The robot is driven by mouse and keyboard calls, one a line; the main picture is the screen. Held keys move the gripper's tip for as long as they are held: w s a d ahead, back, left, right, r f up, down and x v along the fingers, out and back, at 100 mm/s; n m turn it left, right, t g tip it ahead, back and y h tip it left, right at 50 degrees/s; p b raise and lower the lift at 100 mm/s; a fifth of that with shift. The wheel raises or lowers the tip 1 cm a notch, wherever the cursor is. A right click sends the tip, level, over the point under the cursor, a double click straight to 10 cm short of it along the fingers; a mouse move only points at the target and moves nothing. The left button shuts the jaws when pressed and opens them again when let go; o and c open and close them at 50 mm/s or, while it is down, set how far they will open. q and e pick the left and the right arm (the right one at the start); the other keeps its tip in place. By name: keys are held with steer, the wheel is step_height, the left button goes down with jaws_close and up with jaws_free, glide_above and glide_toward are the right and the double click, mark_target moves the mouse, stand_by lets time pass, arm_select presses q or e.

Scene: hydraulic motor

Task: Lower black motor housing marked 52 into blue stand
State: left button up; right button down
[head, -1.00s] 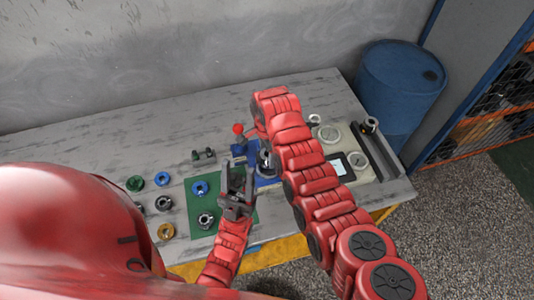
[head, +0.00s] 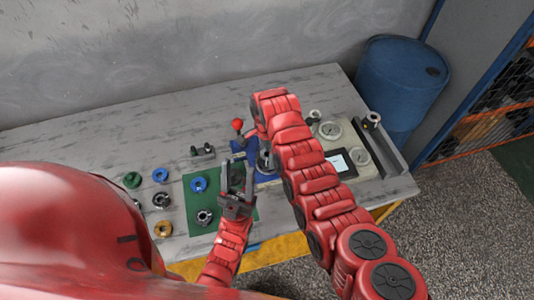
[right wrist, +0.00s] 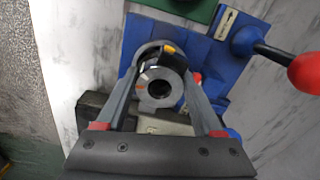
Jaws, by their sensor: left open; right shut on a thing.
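The black motor housing (right wrist: 150,78), with a grey metal ring face and a small yellow mark, is between the fingers of my right gripper (right wrist: 162,72), which is shut on it. The number 52 cannot be read. The housing is over the blue stand (right wrist: 222,58); how far it sits inside cannot be told. In the head view the blue stand (head: 239,147) is partly hidden by my right arm, and the right fingertips are hard to see there. My left gripper (head: 237,178) is open above the green mat, with a dark part visible between its fingers.
The green mat (head: 196,222) holds a blue ring (head: 199,184) and a dark metal part (head: 205,217). Several coloured rings lie to its left. A red-knobbed lever (right wrist: 305,73) sticks out beside the stand. A gauge panel (head: 369,138) stands to the right.

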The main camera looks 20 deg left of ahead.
steer(key=shift+f, duration=0.3)
steer(key=shift+w+f+b, duration=0.1)
steer(key=shift+f+b, duration=0.35)
steer(key=shift+b, duration=0.2)
stand_by(0.5)
jaws_free()
steer(key=shift+r+p, duration=0.65)
steer(key=shift+r, duration=0.95)
steer(key=shift+r+p, duration=0.5)
steer(key=shift+r, duration=2.45)
